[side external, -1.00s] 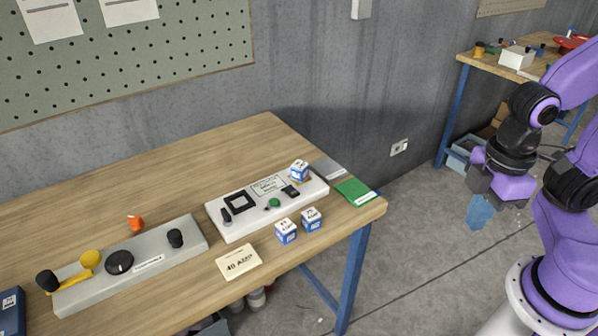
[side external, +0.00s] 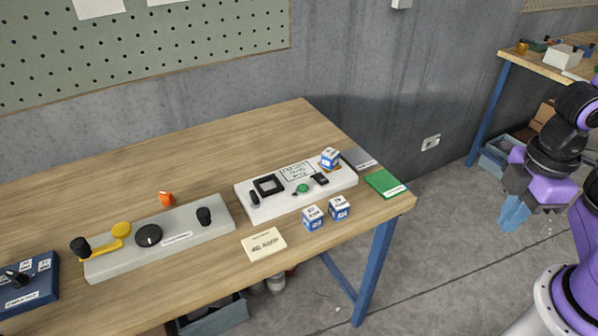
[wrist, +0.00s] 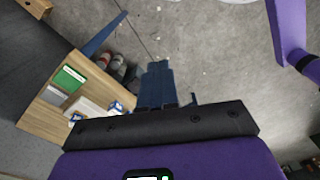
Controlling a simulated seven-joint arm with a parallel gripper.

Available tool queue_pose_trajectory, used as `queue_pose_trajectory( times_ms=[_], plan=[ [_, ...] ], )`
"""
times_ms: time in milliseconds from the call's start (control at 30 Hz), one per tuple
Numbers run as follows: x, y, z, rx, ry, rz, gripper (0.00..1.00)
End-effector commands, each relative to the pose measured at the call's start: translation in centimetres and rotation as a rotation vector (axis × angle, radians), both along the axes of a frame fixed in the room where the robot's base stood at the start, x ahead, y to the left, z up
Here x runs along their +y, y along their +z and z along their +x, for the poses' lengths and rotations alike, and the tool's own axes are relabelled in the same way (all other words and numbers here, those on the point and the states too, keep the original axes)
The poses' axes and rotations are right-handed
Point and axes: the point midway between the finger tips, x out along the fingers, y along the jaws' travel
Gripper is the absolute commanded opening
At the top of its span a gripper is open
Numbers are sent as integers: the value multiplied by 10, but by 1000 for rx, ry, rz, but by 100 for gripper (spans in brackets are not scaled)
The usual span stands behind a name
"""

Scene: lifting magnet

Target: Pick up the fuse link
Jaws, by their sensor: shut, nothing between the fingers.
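Several small blue-and-white labelled cubes look like fuse links. One cube (side external: 330,158) sits on the right end of the white panel (side external: 256,211). Two more cubes, one (side external: 313,218) left of the other (side external: 340,209), stand on the table in front of the panel. I cannot read their ratings clearly. A cream card (side external: 264,244) with blurred print lies left of them. My gripper (side external: 512,216) is shut and empty, off the table's right edge and apart from every cube. Its blue fingers (wrist: 155,85) are together in the wrist view, with a cube (wrist: 116,107) to their left.
A grey panel (side external: 192,241) with black knobs and a yellow lever lies left on the wooden table (side external: 230,150). A green card (side external: 384,183) lies at the right edge. A small orange object (side external: 166,198) stands behind the grey panel. Free floor lies below my gripper.

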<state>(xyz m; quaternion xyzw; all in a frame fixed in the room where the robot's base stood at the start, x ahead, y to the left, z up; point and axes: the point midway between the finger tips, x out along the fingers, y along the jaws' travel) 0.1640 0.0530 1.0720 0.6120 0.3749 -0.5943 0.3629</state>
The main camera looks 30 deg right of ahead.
Motion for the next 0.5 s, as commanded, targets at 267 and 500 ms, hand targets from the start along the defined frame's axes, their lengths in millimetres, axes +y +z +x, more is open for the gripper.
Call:
queue_pose_trajectory(
  times_ms=[267, 500],
  plan=[
    [0, 0, 0, 0, 0, 0, 13],
    [0, 0, 0, 0, 0, 0, 68]
  ],
)
